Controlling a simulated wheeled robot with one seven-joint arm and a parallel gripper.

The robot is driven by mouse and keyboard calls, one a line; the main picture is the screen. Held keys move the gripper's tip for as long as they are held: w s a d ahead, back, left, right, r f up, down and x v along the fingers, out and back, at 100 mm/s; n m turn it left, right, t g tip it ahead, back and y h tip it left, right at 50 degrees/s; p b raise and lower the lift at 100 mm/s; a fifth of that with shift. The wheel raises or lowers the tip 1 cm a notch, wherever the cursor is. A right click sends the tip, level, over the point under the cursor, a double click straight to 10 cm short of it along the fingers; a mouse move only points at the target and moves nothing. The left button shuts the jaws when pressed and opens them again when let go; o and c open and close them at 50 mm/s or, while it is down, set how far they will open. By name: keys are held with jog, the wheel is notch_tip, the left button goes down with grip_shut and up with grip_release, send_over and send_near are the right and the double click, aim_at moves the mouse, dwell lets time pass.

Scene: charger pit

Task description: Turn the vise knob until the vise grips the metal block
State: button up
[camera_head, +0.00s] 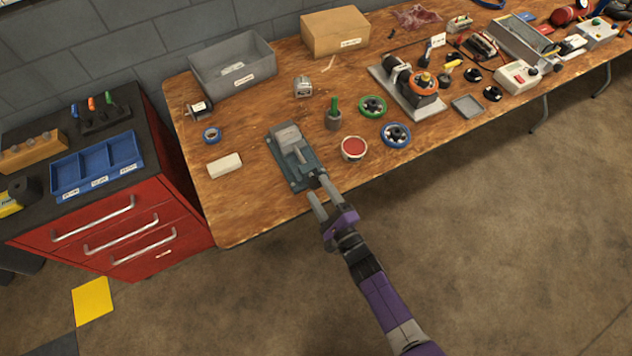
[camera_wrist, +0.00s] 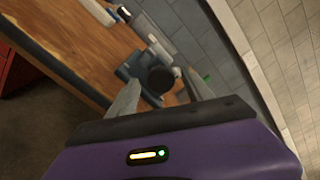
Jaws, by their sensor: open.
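The grey-blue vise (camera_head: 290,172) stands near the front edge of the wooden bench in the head view. A light grey piece (camera_head: 299,152), which looks like the metal block, lies at its jaws; I cannot tell whether they touch it. My gripper (camera_head: 320,189) is open at the front end of the vise, with its fingers pointing at it. In the wrist view the round dark knob (camera_wrist: 160,78) shows between the two spread fingertips, with the vise (camera_wrist: 132,68) behind it. I cannot tell whether either finger touches the knob. In the head view the knob is largely hidden by the fingers.
A grey bin (camera_head: 232,68) stands behind. The floor in front of the bench is clear.

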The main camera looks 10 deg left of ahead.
jog(key=p+v, duration=0.1)
jog(key=v, duration=0.3)
jog(key=shift+s+d+p, duration=0.2)
jog(key=shift+s+p, duration=0.1)
jog(key=shift+p, duration=0.05)
